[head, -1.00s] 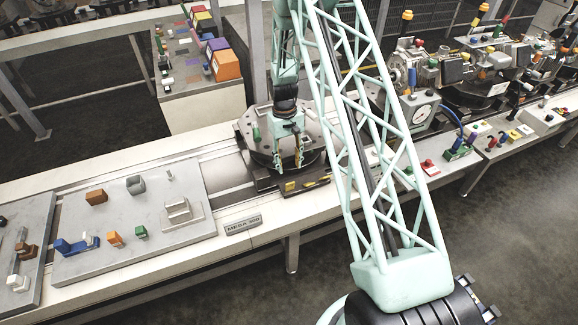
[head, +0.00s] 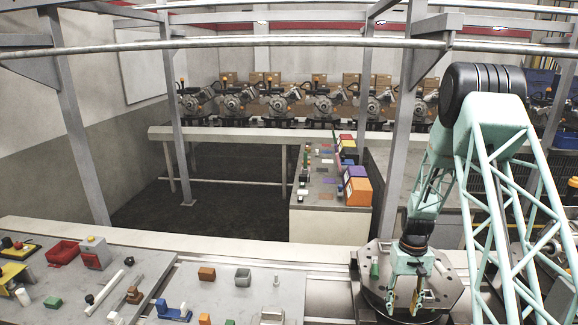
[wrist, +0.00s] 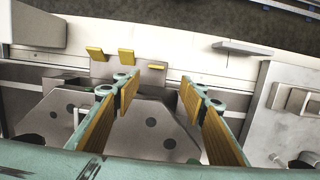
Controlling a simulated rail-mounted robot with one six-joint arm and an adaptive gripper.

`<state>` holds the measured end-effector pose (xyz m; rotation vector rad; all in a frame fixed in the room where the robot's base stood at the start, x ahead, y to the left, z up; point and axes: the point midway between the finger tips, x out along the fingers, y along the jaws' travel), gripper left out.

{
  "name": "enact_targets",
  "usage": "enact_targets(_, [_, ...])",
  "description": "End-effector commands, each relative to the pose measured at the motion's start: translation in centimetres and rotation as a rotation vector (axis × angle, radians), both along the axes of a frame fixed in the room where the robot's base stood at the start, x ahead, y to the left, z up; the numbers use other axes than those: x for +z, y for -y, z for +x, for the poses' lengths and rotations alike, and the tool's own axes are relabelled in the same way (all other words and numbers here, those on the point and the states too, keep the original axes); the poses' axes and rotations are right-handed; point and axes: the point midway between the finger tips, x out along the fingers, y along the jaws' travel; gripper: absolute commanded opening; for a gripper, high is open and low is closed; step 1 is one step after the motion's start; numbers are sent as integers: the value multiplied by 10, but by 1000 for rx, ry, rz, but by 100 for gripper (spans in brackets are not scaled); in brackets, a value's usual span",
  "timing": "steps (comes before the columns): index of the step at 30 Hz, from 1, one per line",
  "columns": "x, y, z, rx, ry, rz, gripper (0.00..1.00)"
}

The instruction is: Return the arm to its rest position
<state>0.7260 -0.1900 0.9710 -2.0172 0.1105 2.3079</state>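My gripper (head: 405,300) hangs pointing down over the grey plate (head: 442,292) of a round fixture on the conveyor, at the lower right of the head view. In the wrist view my gripper (wrist: 155,92) has its two yellow-padded fingers spread wide apart. Nothing is held between them. The grey plate with dark holes (wrist: 150,125) shows below and between the fingers. My arm's upper links rise at the right of the head view, folded at a high joint. I cannot tell the exact height of the fingertips above the plate.
A grey tray (head: 222,300) with several small blocks lies to the left. A side table (head: 305,222) with coloured boxes stands behind. Metal posts (head: 397,120) rise near the arm.

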Motion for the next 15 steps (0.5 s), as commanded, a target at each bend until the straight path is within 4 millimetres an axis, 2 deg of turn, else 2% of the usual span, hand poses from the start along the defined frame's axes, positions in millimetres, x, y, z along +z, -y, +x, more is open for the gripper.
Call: enact_targets(15, [89, -26, -10, 12, 58, -15, 39])
